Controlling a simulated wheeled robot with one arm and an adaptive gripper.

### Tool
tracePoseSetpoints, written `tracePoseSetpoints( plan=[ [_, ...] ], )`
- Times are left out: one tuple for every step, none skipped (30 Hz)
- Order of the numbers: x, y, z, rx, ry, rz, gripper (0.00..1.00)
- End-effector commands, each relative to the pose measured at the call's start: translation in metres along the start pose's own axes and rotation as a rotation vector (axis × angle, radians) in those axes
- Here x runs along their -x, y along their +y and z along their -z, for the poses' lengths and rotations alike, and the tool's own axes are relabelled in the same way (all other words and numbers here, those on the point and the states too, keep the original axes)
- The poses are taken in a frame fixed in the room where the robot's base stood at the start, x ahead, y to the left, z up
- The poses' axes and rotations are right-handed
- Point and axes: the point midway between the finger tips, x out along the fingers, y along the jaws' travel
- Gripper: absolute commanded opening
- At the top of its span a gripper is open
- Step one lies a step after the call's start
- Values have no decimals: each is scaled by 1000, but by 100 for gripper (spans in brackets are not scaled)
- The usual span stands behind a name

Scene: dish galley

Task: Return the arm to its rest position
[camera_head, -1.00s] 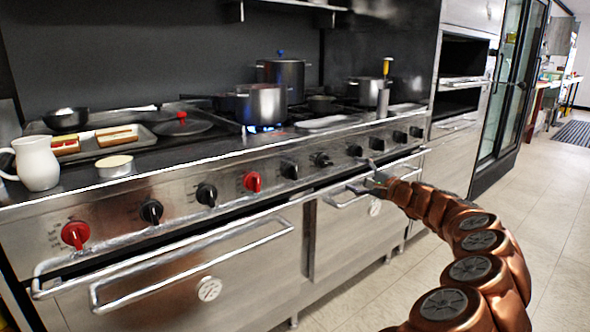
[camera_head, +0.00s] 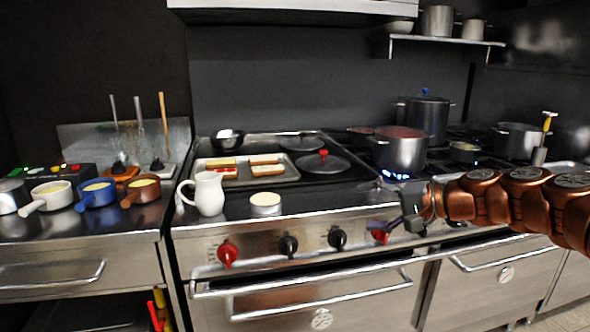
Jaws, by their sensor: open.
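My copper-coloured arm (camera_head: 500,195) enters from the right edge of the head view and reaches left across the front of the stove. My gripper (camera_head: 385,224) is at its end, small and dark, in front of the stove's control panel close to a red knob. It is open, and I see nothing held in it. Whether it touches the panel I cannot tell.
The stove (camera_head: 300,225) carries a white pitcher (camera_head: 207,194), a sandwich tray (camera_head: 245,174) and a steel pot (camera_head: 399,151) over a blue flame. Oven handles (camera_head: 320,288) stick out below the gripper. Several small saucepans sit on the left counter (camera_head: 80,240).

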Motion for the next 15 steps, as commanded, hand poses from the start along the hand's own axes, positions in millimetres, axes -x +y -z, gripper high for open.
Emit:
tracePoseSetpoints(
  plan=[
    [-1,-21,-31,45,-51,-55,78],
    [-3,-24,-48,71,-79,-92,78],
    [-4,-27,-70,107,-113,-139,78],
    [-5,-28,-87,131,-139,-177,78],
    [-5,-27,-103,153,-166,-216,78],
    [-2,-26,-122,184,-197,-267,78],
    [0,-25,-137,207,-220,-307,78],
    [4,-22,-152,227,-244,-346,78],
    [9,-18,-169,253,-273,-402,78],
    [14,-14,-181,272,-292,-442,78],
    [20,-10,-193,290,-311,-485,78],
    [30,-5,-208,311,-335,-540,78],
    [37,0,-217,326,-350,-583,78],
    [45,4,-227,340,-365,-625,78],
    [58,11,-239,356,-384,-683,78]
  ],
)
